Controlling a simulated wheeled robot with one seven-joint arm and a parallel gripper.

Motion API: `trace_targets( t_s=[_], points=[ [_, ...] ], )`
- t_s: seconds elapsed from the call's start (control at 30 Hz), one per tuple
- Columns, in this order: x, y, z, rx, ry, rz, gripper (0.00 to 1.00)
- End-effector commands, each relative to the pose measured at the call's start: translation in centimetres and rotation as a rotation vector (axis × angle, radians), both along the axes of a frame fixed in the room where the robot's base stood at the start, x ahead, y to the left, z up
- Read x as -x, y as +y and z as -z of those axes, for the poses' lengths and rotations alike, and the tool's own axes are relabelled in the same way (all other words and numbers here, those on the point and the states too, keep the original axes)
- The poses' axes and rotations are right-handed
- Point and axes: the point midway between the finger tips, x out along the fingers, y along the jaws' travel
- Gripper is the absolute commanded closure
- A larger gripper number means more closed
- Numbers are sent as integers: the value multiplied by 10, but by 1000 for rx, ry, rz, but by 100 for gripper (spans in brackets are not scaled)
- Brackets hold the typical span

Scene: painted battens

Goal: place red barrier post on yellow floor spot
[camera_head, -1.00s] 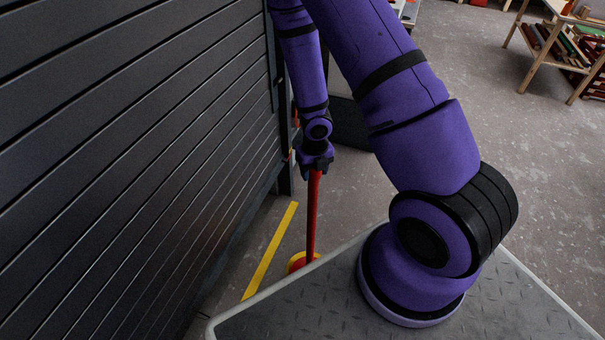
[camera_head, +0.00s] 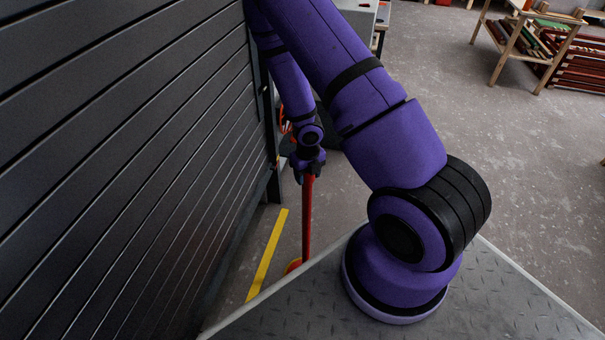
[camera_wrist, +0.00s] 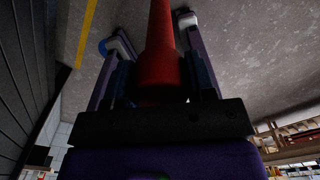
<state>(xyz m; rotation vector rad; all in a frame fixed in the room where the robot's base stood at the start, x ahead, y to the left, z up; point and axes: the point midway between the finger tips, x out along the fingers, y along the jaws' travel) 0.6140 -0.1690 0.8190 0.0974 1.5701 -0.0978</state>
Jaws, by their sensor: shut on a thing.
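The red barrier post (camera_head: 307,215) stands about upright below my gripper (camera_head: 308,168), left of my base deck. My gripper is shut around its upper part. In the wrist view the red shaft (camera_wrist: 157,50) runs away between the two fingers of my gripper (camera_wrist: 154,62).
A dark slatted wall (camera_head: 120,150) runs close along the left. A yellow floor strip (camera_head: 267,255) lies between it and the post. A wooden rack (camera_head: 525,45) with battens stands far right. A grey cabinet (camera_head: 358,15) stands behind my arm. Grey floor at right is open.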

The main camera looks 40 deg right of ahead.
Motion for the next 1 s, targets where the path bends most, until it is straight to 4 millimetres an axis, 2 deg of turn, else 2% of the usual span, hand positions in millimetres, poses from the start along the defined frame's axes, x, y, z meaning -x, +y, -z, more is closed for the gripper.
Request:
trace_targets(
  t_s=[0.17, 0.6, 0.63, 0.7, 0.73, 1.0],
  points=[
    [-2, -8, 7, 0, -2, 0, 100],
    [-2, -8, 10, 0, -1, -2, 100],
    [-1, -8, 10, 0, 0, -2, 43],
    [-1, -8, 10, -1, 0, -2, 27],
    [-1, -8, 10, 0, 0, -2, 24],
    [-1, -8, 9, -1, -1, -1, 24]
  ],
)
